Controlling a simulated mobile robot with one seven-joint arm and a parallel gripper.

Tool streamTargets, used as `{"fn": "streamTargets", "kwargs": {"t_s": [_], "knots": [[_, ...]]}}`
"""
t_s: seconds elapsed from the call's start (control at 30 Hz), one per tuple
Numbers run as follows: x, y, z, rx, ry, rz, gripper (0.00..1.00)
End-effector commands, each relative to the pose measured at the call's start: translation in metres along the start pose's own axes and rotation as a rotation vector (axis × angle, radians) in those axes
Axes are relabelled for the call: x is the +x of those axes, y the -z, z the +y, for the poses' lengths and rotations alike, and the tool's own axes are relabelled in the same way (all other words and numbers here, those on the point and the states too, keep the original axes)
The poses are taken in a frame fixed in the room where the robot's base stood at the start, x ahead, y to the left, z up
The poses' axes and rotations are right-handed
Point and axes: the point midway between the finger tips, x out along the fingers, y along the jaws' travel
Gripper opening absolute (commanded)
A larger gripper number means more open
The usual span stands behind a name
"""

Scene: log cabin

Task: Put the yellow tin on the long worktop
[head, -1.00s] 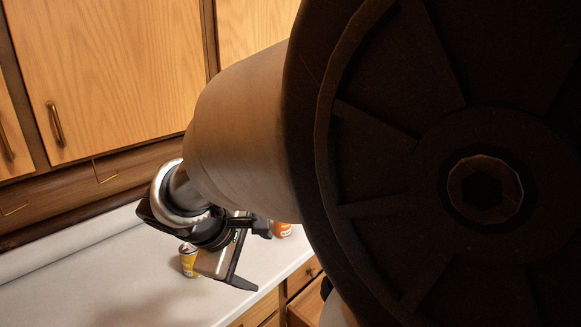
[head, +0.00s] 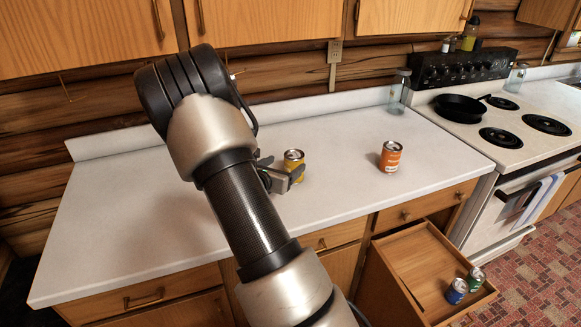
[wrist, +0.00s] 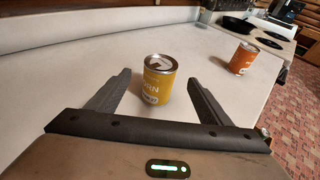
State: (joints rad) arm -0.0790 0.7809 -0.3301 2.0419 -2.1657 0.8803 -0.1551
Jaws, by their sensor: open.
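The yellow tin (head: 293,157) stands upright on the white long worktop (head: 130,220), near the middle of its length. In the wrist view the yellow tin (wrist: 158,88) shows its silver lid and part of a label. My gripper (wrist: 159,78) is open, low over the worktop, with one finger on each side of the tin. Gaps show between the tin and both fingers. In the head view my gripper (head: 283,168) partly hides the tin's lower part.
An orange tin (head: 390,157) stands to the right on the worktop. A glass jar (head: 399,88) is at the back right, beside the stove (head: 460,140) with a pan (head: 460,107). An open drawer (head: 420,258) holds a blue tin (head: 456,290) and a green tin (head: 475,278). The worktop's left is clear.

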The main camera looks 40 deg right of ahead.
Motion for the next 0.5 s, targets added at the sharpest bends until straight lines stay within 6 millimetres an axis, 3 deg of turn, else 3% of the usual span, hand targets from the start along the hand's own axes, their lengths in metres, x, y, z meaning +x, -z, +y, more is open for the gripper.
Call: {"fn": "streamTargets", "kwargs": {"t_s": [0.2, 0.5], "knots": [[0.046, 0.000, -0.001, 0.001, 0.003, 0.000, 0.73], [0.072, -0.001, 0.000, 0.001, 0.001, 0.000, 0.73]]}}
